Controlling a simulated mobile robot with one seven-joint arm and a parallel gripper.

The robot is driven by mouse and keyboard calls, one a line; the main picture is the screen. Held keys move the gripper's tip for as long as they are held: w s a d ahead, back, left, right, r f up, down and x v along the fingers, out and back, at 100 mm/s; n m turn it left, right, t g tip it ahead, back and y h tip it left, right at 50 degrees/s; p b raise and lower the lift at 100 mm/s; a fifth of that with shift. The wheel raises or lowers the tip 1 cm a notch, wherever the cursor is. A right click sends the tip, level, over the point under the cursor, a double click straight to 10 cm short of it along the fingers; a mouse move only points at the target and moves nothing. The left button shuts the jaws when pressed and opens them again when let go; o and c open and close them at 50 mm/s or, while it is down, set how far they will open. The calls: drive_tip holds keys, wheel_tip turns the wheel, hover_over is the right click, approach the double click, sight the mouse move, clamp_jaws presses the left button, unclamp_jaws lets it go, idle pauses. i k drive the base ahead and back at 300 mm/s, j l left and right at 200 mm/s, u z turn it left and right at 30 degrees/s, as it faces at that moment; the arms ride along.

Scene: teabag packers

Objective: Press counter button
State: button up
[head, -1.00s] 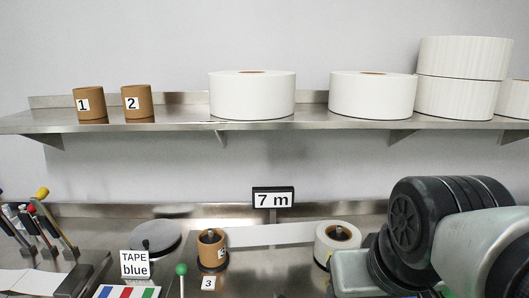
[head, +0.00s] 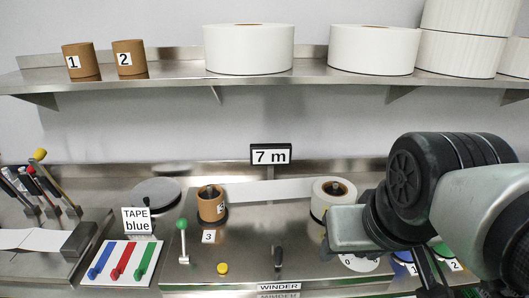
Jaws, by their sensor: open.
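The winder (head: 247,245) is a steel panel below the shelf, with its name on a label at its front edge. A round yellow button (head: 222,268) sits on its front part, uncovered; no label marks it as the counter button. A black display (head: 271,156) behind the winder reads "7 m". A green-knobbed lever (head: 183,226) stands left of the button, and a black lever (head: 278,258) stands to its right. My arm reaches in from the right, well apart from the yellow button. My gripper's fingertips cannot be made out.
A brown core (head: 211,206) and a white roll (head: 324,190) stand on the winder with a white strip between them. My arm partly covers the roll. A panel with blue, red and green switches (head: 104,254) lies left. The shelf (head: 170,77) holds rolls above.

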sight(223, 268)
drive_tip(key=j+u, duration=0.6)
drive_tip(key=l+u, duration=0.15)
drive_tip(key=l, duration=0.15)
drive_tip(key=k+l+u, duration=0.2)
drive_tip(key=i+l, duration=0.1)
